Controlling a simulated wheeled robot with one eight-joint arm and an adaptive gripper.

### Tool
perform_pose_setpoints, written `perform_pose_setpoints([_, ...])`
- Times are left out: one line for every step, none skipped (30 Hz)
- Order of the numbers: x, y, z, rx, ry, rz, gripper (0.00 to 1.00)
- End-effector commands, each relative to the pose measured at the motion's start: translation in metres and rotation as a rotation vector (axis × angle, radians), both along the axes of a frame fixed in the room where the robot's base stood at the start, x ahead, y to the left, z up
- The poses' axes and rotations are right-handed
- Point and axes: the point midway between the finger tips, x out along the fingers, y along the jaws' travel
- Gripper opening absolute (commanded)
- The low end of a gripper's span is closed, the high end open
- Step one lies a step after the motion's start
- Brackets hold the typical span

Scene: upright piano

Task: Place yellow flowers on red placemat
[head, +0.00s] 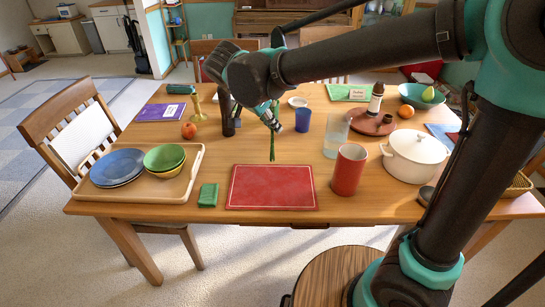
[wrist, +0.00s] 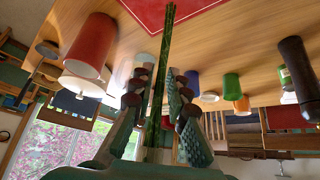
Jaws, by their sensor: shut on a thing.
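The red placemat (head: 273,187) lies flat and bare at the table's front edge, and part of it shows at the top of the wrist view (wrist: 165,10). My gripper (head: 273,123) is above the table, behind the placemat. In the wrist view my gripper (wrist: 158,88) is shut on a thin bundle of green stems (wrist: 166,40). The stems (head: 272,146) hang down from the fingers towards the placemat's far edge; I cannot tell whether they touch the table. No yellow blooms can be made out; the flower heads are hidden.
A red cup (head: 348,170) stands right of the placemat, and a glass (head: 336,136) stands behind it. A green block (head: 208,195) and a wooden tray (head: 187,187) with plates and bowls are left. A white pot (head: 414,158) is right. A blue cup (head: 303,120) stands behind.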

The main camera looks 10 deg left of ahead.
Motion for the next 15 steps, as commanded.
perform_pose_setpoints([0.000,0.000,-0.013,0.000,0.000,0.000,0.00])
perform_pose_setpoints([0.000,0.001,-0.020,0.000,0.000,0.000,0.00])
perform_pose_setpoints([0.000,0.000,-0.030,0.000,0.000,0.000,0.00])
perform_pose_setpoints([0.000,0.000,-0.037,0.000,0.000,0.000,0.00])
perform_pose_setpoints([0.001,0.001,-0.043,0.000,0.000,0.000,0.00])
perform_pose_setpoints([0.001,0.001,-0.050,0.000,0.000,0.000,0.00])
perform_pose_setpoints([0.000,0.000,-0.055,0.000,0.000,0.000,0.00])
perform_pose_setpoints([0.000,0.000,-0.060,0.000,0.000,0.000,0.00])
perform_pose_setpoints([0.000,0.000,-0.065,0.000,0.000,0.000,0.00])
perform_pose_setpoints([0.000,0.000,-0.068,0.000,0.000,0.000,0.00])
perform_pose_setpoints([0.001,0.001,-0.070,0.000,0.000,0.000,0.00])
perform_pose_setpoints([0.000,0.000,-0.072,0.000,0.000,0.000,0.00])
perform_pose_setpoints([0.000,0.000,-0.074,0.000,0.000,0.000,0.00])
perform_pose_setpoints([0.000,0.000,-0.076,0.000,0.000,0.000,0.00])
perform_pose_setpoints([0.000,0.000,-0.079,0.000,0.000,0.000,0.00])
